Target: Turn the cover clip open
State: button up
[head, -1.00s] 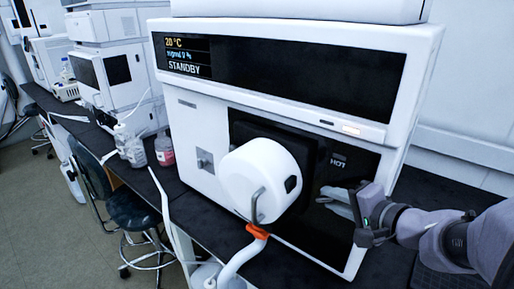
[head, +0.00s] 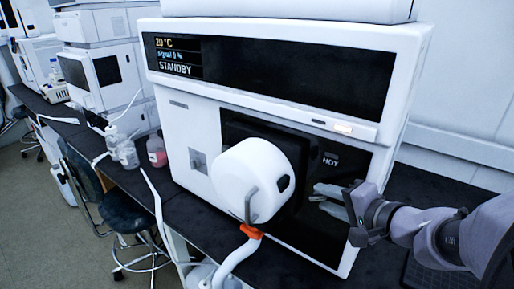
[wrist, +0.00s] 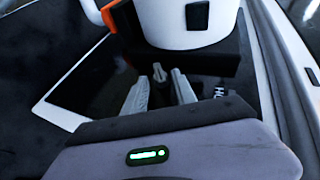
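A white round cover (head: 247,182) stands out from the dark front panel of the white instrument (head: 400,80). In the wrist view the white body (wrist: 190,22) is at the top, above a black block (wrist: 195,68). My gripper (head: 315,194) is right of the cover, by the dark panel under the word HOT. In the wrist view my gripper (wrist: 157,92) has its two grey fingers apart. A small grey-topped dark piece (wrist: 160,75) shows between them; it may be the clip, and I cannot tell whether the fingers touch it.
A bent metal bar (head: 251,204) and an orange collar (head: 250,232) on a white tube are at the cover's front. Bottles (head: 156,150) stand on the bench at left. A stool (head: 122,212) is below. The display reads STANDBY.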

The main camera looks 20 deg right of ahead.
jog(key=p+v, duration=0.5)
jog(key=v, duration=1.2)
